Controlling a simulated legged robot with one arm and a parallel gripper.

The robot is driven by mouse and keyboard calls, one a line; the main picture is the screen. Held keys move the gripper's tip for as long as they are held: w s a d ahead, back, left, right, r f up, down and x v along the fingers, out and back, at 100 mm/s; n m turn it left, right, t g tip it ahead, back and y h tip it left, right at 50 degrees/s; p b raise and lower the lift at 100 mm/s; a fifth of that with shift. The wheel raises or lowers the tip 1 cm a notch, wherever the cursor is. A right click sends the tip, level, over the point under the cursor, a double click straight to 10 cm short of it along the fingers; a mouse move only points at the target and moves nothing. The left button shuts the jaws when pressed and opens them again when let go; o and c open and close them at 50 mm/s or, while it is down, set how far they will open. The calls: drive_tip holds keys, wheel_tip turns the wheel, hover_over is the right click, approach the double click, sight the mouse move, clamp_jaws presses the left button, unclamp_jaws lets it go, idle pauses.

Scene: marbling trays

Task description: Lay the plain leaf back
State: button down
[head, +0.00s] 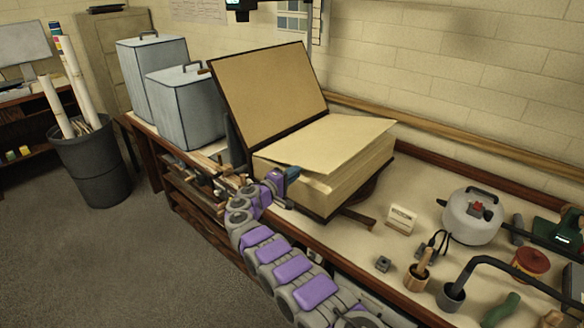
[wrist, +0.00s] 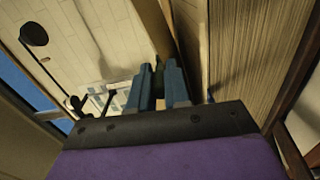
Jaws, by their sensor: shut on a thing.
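A large thick book (head: 345,180) lies open on the bench, its brown cover (head: 265,90) tilted up at the back left. A plain cream leaf (head: 335,140) lies over the page block, with its near edge lifted slightly off the pages below. My gripper (head: 291,173) is at the leaf's near left corner, shut on it. In the wrist view, the blue fingers of my gripper (wrist: 160,72) are close together beside the page block (wrist: 255,60). The pinched edge is mostly hidden between the fingers.
Two grey lidded boxes (head: 185,108) stand left of the book. A kettle-like pot (head: 472,215), a small card stand (head: 401,219), a wooden cup (head: 418,277) and a bent dark tool (head: 500,265) crowd the bench at right. Wooden racks (head: 195,185) are below the bench's left end.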

drive_tip(key=shift+s+d+f, duration=0.1)
drive_tip(key=shift+f, duration=0.85)
drive_tip(key=c, duration=1.1)
unclamp_jaws()
drive_tip(key=p+v, duration=0.3)
drive_tip(key=v, duration=1.4)
drive_tip(key=shift+a, duration=0.25)
drive_tip(key=shift+f, duration=0.15)
drive_tip(key=shift+s, duration=0.1)
